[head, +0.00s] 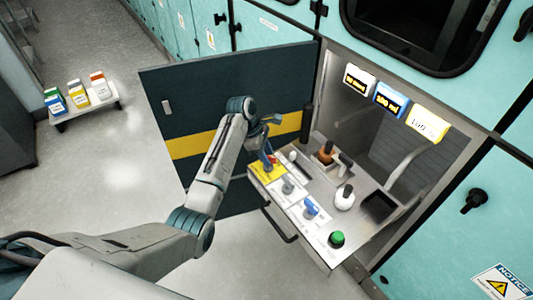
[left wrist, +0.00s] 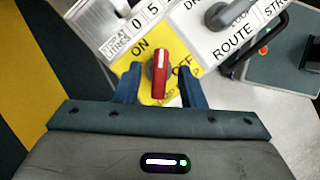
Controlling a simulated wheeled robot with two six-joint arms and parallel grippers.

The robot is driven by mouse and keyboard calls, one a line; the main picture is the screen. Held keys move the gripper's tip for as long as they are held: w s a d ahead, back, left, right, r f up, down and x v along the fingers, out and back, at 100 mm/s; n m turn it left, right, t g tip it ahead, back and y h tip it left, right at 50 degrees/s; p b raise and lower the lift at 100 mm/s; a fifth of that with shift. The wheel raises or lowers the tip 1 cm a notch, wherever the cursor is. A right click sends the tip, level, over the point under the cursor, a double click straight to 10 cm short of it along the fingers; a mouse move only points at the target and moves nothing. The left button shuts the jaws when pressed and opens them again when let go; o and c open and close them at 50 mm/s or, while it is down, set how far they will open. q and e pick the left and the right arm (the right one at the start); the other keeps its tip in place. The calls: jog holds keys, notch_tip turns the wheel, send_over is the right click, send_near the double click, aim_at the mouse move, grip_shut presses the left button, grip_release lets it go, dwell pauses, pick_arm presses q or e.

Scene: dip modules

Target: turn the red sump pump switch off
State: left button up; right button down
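The red sump pump switch (left wrist: 159,78) is a narrow red lever with a white stripe, on a yellow plate (left wrist: 155,98). ON is printed to its left and OFF to its right in the left wrist view. The lever stands nearly upright there, between the two words. My left gripper (left wrist: 160,72) is open, with its blue fingers on either side of the lever and gaps showing. In the head view, the left gripper (head: 266,157) is over the yellow plate (head: 262,175) at the panel's left end and partly hides the switch. My right gripper is not in view.
A small shelf with boxes (head: 78,94) is far left.

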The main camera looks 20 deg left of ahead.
pick_arm(q)
grip_shut()
jog(key=shift+r+m+p, duration=0.15)
jog(key=shift+m+p, duration=0.35)
jog(key=shift+p, duration=0.3)
jog(key=m+g+p, duration=0.1)
jog(key=m+p, duration=0.1)
jog(key=p, duration=0.1)
jog(key=shift+w+r+m+g, duration=0.1)
jog(key=shift+w+m+g, duration=0.05)
jog(key=shift+m+g, duration=0.2)
jog(key=shift+m+g+p, duration=0.25)
jog(key=shift+m+p, duration=0.5)
jog(key=shift+m, duration=0.1)
jog(key=shift+w+f+m+g+y+p, duration=0.1)
jog(key=shift+f+m+g+y+p, duration=0.15)
jog(key=shift+m, duration=0.6)
jog(key=shift+m+g+y+p, duration=0.2)
jog(key=shift+m+g, duration=0.15)
jog(key=shift+m, duration=0.5)
grip_release()
